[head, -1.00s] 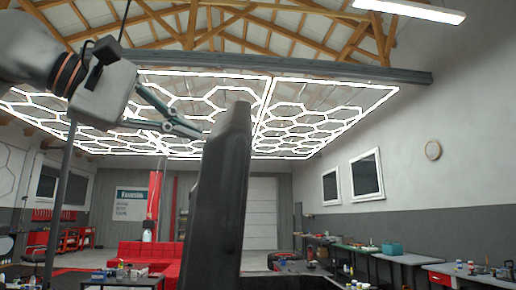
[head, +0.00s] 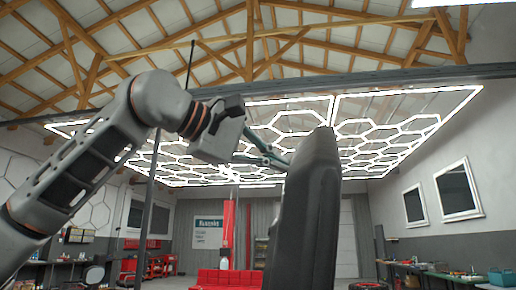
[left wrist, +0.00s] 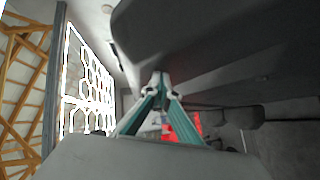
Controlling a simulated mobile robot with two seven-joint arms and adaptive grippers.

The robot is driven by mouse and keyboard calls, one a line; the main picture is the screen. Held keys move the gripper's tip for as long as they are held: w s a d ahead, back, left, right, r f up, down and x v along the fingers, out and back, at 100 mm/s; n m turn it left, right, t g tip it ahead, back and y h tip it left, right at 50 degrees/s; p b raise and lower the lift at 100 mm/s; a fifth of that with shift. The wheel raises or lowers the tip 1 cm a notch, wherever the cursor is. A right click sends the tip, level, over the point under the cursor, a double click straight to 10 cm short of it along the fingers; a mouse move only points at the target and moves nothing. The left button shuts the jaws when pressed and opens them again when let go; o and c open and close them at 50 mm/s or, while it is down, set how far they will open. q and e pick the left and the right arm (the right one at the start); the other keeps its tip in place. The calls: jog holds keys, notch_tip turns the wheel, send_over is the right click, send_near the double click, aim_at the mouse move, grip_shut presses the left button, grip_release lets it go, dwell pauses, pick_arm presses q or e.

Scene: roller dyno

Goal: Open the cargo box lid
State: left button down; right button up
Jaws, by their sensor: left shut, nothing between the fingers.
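The cargo box lid (head: 310,215) is a dark grey slab standing steeply raised, seen nearly edge-on in the middle of the head view. It also fills the top of the left wrist view (left wrist: 220,45). The box below it is not clearly visible. My left gripper (head: 284,164) reaches in from the left, its teal fingers at the lid's left side near the top. In the left wrist view its fingertips (left wrist: 160,78) are together, empty, at the lid's lower edge; I cannot tell whether they touch it. My right gripper is not in view.
A dark post (head: 149,205) stands left of the lid. Red seating (head: 222,278) and a red column (head: 228,230) are behind. Workbenches (head: 445,275) line the right wall. The space above the lid is open up to the hexagon lights (head: 300,120).

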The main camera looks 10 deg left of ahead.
pick_arm(q)
jog(key=shift+w+d+f, duration=0.1)
jog(key=shift+d+f, duration=0.15)
jog(key=shift+d, duration=0.55)
jog(key=shift+w+d+f, duration=0.15)
jog(key=shift+d+f, duration=0.1)
jog(key=shift+d, duration=0.55)
jog(key=shift+w+d+f, duration=0.1)
jog(key=shift+d+f, duration=0.15)
jog(key=shift+d, duration=0.55)
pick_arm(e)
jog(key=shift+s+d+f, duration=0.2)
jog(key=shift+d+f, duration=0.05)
pick_arm(q)
jog(key=shift+d, duration=0.15)
